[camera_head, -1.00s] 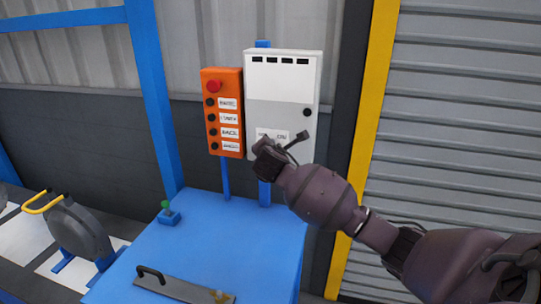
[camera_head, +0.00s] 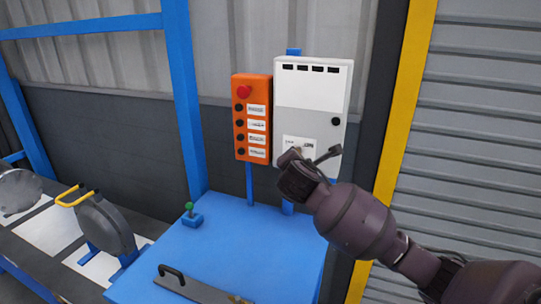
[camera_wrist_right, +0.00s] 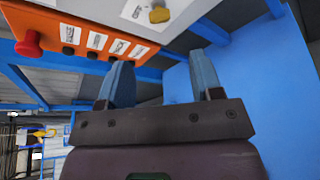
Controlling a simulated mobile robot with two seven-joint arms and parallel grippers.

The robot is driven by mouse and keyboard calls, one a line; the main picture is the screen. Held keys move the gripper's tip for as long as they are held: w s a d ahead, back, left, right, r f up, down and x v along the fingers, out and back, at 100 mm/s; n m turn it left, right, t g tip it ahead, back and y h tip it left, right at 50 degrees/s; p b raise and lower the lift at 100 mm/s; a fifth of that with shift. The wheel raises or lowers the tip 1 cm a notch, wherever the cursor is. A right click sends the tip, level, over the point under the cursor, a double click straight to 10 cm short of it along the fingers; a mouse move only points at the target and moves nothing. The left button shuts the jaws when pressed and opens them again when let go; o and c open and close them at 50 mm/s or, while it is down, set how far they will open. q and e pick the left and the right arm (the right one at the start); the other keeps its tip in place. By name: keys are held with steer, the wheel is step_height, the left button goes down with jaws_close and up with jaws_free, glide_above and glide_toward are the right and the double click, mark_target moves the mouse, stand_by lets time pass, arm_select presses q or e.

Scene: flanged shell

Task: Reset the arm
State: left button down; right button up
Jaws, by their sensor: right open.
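My right arm comes in from the right in the head view. Its gripper (camera_head: 293,158) is in front of the lower left part of the grey-white control cabinet (camera_head: 310,105). In the right wrist view the two blue-grey fingers of my right gripper (camera_wrist_right: 162,62) stand well apart with nothing between them. The orange button box (camera_head: 252,90) is left of the cabinet; it also shows upper left in the wrist view (camera_wrist_right: 85,22). My left gripper is in neither view.
A blue table (camera_head: 235,245) stands below, with a small green-topped joystick (camera_head: 191,215) and a metal bar with a black handle (camera_head: 190,288). A grey flanged shell with a yellow handle (camera_head: 103,225) is at left. A blue post (camera_head: 182,100) rises behind the table.

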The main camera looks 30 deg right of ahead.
steer(key=s+a+f+m+g+y, duration=0.2)
steer(key=s+a+f+m, duration=0.15)
steer(key=s+f, duration=0.5)
steer(key=s+a+f+m+g+y, duration=0.25)
steer(key=s+f+m, duration=0.25)
steer(key=s+f, duration=0.35)
steer(key=s+a+f+m+g+y, duration=0.1)
steer(key=s+a+f+m+g, duration=0.3)
steer(key=s, duration=0.6)
steer(key=s+f+m+y, duration=0.2)
steer(key=s+m, duration=0.5)
steer(key=s, duration=0.3)
steer(key=w+f+t+b, duration=0.2)
steer(key=w+f+t, duration=0.5)
steer(key=f, duration=0.5)
steer(key=shift+w+t, duration=0.15)
steer(key=shift+t, duration=0.2)
steer(key=shift+a+f+n, duration=0.1)
steer(key=shift+n, duration=0.15)
